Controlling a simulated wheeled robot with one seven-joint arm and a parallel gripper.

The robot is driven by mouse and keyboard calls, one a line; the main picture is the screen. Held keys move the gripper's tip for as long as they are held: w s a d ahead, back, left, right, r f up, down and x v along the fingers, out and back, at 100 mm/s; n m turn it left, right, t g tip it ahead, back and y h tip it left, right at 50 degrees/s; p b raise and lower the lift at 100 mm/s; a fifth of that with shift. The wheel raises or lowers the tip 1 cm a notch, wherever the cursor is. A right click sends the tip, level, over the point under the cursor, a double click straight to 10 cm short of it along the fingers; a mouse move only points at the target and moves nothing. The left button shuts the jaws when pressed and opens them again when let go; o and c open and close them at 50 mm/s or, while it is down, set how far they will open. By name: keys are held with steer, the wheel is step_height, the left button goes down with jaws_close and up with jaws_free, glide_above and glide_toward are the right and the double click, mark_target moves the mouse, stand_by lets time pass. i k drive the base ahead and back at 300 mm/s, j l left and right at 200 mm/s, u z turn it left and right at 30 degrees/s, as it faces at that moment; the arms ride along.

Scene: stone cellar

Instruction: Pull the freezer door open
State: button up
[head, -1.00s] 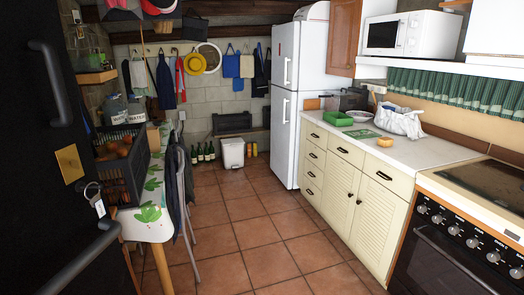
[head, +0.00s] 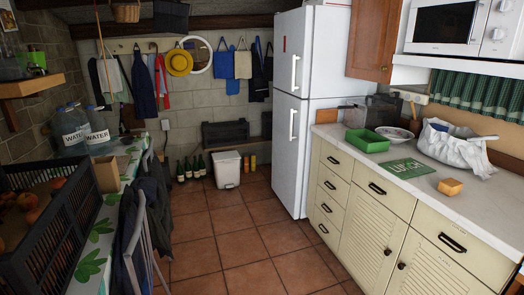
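The white fridge-freezer (head: 316,105) stands at the back right of the room in the head view. It has two stacked doors, an upper door (head: 285,65) and a lower door (head: 287,140). Each has a vertical white handle, the upper handle (head: 295,72) and the lower handle (head: 292,125). Both doors look shut. No label shows which one is the freezer. My gripper is not in view.
A counter with cream cabinets (head: 350,215) runs along the right, with a green tray (head: 367,140) on it. A table with a dark crate (head: 60,235) and a chair (head: 140,240) stand left. The tiled floor (head: 225,222) between is clear. A white bin (head: 227,169) stands at the back.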

mark_target(294, 28)
steer(key=i, duration=3.9)
